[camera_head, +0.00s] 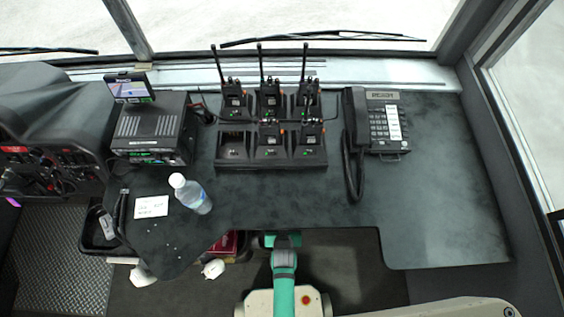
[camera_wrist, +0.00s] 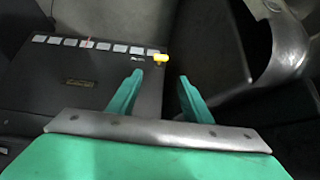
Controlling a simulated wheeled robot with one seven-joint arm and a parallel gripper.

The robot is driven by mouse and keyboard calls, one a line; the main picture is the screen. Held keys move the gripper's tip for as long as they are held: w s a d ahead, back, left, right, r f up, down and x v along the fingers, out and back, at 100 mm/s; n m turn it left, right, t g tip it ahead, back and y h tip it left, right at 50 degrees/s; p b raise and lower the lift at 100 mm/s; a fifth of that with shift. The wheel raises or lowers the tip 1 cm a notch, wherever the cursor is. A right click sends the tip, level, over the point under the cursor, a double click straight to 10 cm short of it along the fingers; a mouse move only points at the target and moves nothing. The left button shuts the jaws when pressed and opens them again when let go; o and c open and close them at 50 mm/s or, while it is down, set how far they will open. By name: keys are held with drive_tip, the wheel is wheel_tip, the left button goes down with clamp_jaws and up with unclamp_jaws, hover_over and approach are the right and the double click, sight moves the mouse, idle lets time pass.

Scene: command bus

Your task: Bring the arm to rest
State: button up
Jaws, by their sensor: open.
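My gripper (camera_wrist: 159,84) shows in the wrist view with its two green fingers spread apart and nothing between them. Beyond the fingertips is a dark box-like unit (camera_wrist: 75,82) with a row of light squares along its top edge. A small yellow part (camera_wrist: 161,57) sits at its right end, just past the fingers. In the head view my green arm reaches down in front of the dark counter (camera_head: 440,225). The fingers cannot be made out there.
The counter carries a radio charger rack (camera_head: 270,157) with several handheld radios, a desk phone (camera_head: 383,125), a water bottle (camera_head: 195,197), a white card (camera_head: 151,207) and a radio unit with a small screen (camera_head: 152,132). The counter's right part is clear.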

drive_tip(key=shift+d, duration=0.1)
drive_tip(key=s+a+r+t, duration=0.1)
drive_tip(key=s+r, duration=0.4)
drive_tip(key=r, duration=0.7)
drive_tip(key=s+a+r+t, duration=0.1)
drive_tip(key=s+r+t, duration=0.3)
drive_tip(key=r, duration=0.9)
drive_tip(key=s+a+r+n+t, duration=0.1)
drive_tip(key=s+r, duration=0.4)
drive_tip(key=r, duration=0.7)
drive_tip(key=shift+s+r+t+y, duration=0.3)
drive_tip(key=shift+t, duration=0.5)
drive_tip(key=c, duration=0.4)
drive_tip(key=shift+o, duration=0.2)
